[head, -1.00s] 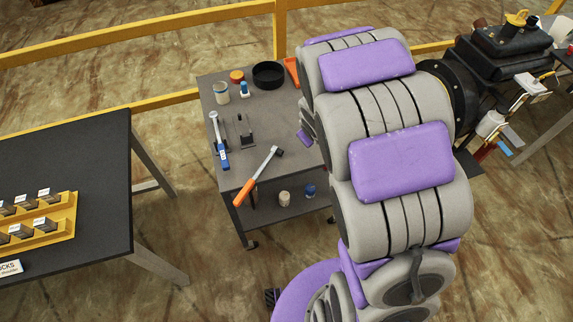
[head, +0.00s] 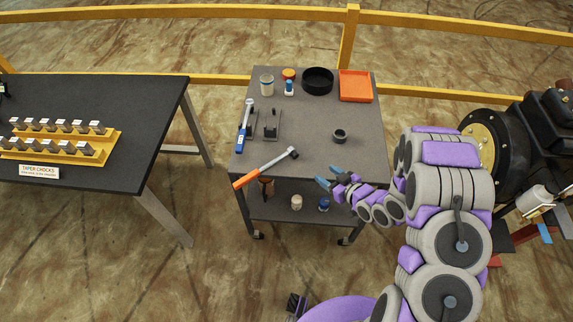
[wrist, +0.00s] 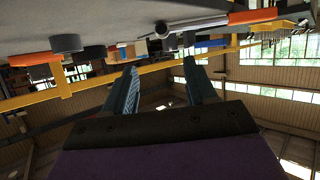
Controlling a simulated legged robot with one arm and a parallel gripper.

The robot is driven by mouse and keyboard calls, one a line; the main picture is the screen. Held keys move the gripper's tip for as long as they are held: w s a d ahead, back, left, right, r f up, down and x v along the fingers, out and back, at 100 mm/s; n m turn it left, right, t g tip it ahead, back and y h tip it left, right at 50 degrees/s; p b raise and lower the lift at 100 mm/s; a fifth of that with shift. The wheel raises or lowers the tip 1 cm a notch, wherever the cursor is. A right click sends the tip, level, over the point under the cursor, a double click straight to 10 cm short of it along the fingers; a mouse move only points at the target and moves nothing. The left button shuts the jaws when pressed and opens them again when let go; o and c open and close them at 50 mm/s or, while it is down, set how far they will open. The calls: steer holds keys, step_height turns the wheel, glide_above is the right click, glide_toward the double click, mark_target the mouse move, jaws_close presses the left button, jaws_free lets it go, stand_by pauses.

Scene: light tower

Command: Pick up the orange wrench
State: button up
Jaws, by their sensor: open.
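The orange wrench (head: 262,174) lies at the front edge of the grey cart top (head: 300,140). Its orange handle sticks out past the front left corner, and its grey head points up and right. My gripper (head: 329,176) is open and empty by the cart's front edge, to the right of the wrench and apart from it.
A blue-handled wrench (head: 243,128), small holder (head: 270,127), cup (head: 267,84), black dish (head: 317,80), orange tray (head: 355,86) and dark ring (head: 339,136) are on the cart. A black table (head: 100,95) stands left, yellow rails (head: 200,12) behind. Small items lie on the lower shelf.

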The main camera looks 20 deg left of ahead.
steer(key=b, duration=0.1)
glide_toward(295, 156)
steer(key=x, duration=0.3)
steer(key=shift+w+d+f, duration=0.1)
steer(key=shift+w+f, duration=0.1)
steer(key=shift+f, duration=0.1)
steer(key=shift+w+f, duration=0.1)
steer(key=shift+w, duration=0.4)
steer(key=shift+w+f+b, duration=0.1)
steer(key=shift+w+b, duration=0.05)
steer(key=shift+b, duration=0.25)
steer(key=x, duration=0.3)
steer(key=s+x, duration=0.1)
steer(key=x, duration=0.1)
steer(key=shift+w+a+b, duration=0.15)
steer(key=shift+a+b, duration=0.25)
steer(key=shift+a, duration=0.1)
steer(key=shift+d, duration=0.3)
steer(key=shift+c, duration=0.4)
jaws_close()
steer(key=shift+w, duration=0.1)
